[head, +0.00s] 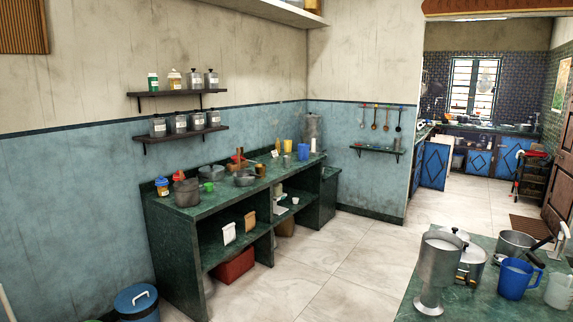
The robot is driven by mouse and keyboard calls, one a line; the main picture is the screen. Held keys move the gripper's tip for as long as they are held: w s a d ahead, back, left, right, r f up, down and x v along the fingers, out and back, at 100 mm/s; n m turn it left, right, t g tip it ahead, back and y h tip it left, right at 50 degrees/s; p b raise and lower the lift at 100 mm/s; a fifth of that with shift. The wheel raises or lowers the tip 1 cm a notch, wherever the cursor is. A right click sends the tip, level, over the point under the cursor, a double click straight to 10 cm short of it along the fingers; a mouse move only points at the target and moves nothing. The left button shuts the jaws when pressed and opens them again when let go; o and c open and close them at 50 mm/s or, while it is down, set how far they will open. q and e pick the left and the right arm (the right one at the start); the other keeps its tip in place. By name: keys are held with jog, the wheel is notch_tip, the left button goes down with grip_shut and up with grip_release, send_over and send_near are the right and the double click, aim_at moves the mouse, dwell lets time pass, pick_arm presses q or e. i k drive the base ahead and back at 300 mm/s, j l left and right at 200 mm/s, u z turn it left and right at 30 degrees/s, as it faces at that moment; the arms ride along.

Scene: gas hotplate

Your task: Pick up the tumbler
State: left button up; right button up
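Neither of my grippers is in view. I cannot tell for certain which vessel is the tumbler. On the far green counter (222,190), a small grey metal cup (287,161) stands upright near a blue jug (303,152) and a yellow cup (288,146). On the near green counter (415,305), at the lower right, stand a tall metal vessel with a flared foot (437,262), a blue mug (514,280) and a pale translucent jug (559,290) cut by the frame edge.
Pots, including a dark one (187,193), stand on the far counter. A lidded pot (474,262) and a saucepan (514,243) stand on the near counter. A blue lidded bin (137,303) is at the lower left. The tiled floor (340,250) between the counters is clear.

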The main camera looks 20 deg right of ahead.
aim_at(286, 159)
jog(key=i+j+u, duration=0.15)
jog(key=i, duration=0.3)
jog(key=i+z, duration=0.15)
jog(key=i, duration=0.35)
jog(key=i+j+z, duration=0.2)
jog(key=i, duration=0.3)
jog(key=i+j+z, duration=0.15)
jog(key=i, duration=0.35)
jog(key=i+l+z, duration=0.3)
jog(key=i+z, duration=0.65)
jog(key=i, duration=0.2)
jog(key=i+z, duration=0.5)
jog(key=i+j, duration=0.05)
